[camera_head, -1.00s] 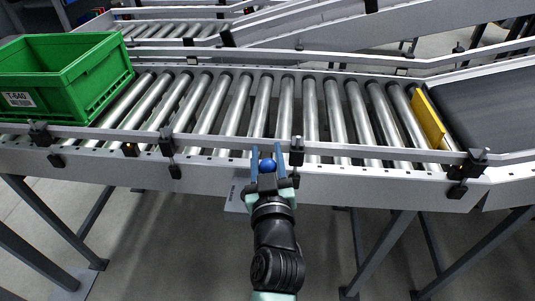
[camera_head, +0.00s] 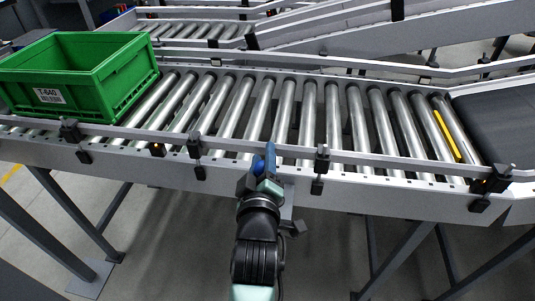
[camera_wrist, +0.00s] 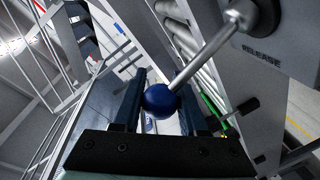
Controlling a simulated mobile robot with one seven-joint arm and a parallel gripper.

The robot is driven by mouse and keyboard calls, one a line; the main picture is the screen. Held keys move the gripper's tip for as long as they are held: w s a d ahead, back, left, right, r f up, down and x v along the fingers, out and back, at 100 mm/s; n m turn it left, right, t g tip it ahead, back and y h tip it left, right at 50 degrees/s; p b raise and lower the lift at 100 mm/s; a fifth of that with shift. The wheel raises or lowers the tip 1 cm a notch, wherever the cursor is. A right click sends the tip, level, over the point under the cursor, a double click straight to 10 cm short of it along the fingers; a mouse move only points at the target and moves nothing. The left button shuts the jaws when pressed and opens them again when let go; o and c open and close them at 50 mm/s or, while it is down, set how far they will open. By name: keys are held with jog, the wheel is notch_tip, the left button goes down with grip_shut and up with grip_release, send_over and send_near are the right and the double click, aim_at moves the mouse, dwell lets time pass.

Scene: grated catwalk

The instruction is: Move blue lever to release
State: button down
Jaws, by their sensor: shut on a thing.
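The blue lever has a round blue knob (camera_wrist: 160,100) on a thin metal rod, which runs to a pivot on a grey panel. The panel carries the printed word RELEASE (camera_wrist: 262,58). My gripper (camera_wrist: 160,108) is shut on the knob, with one finger on each side of it. In the head view the knob (camera_head: 258,166) shows at my gripper (camera_head: 264,162), in front of the conveyor's near side rail. A yellow stop plate (camera_head: 447,136) lies at the right end of the rollers and shows as a thin strip.
A green bin (camera_head: 120,85) labelled T-640 stands on the rollers (camera_head: 230,110) at the left. The rollers between it and the yellow plate are empty. A dark belt (camera_head: 497,125) continues at the right. A rail with black clamps (camera_head: 322,165) runs along the near side.

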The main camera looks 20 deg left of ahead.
jog(key=shift+s+a+f+n, duration=0.2)
jog(key=shift+a+f+n, duration=0.05)
jog(key=shift+a+n, duration=0.35)
jog(key=shift+c, duration=2.3)
grip_release()
jog(key=p+v, duration=0.1)
jog(key=v, duration=1.2)
jog(key=shift+a+r, duration=0.1)
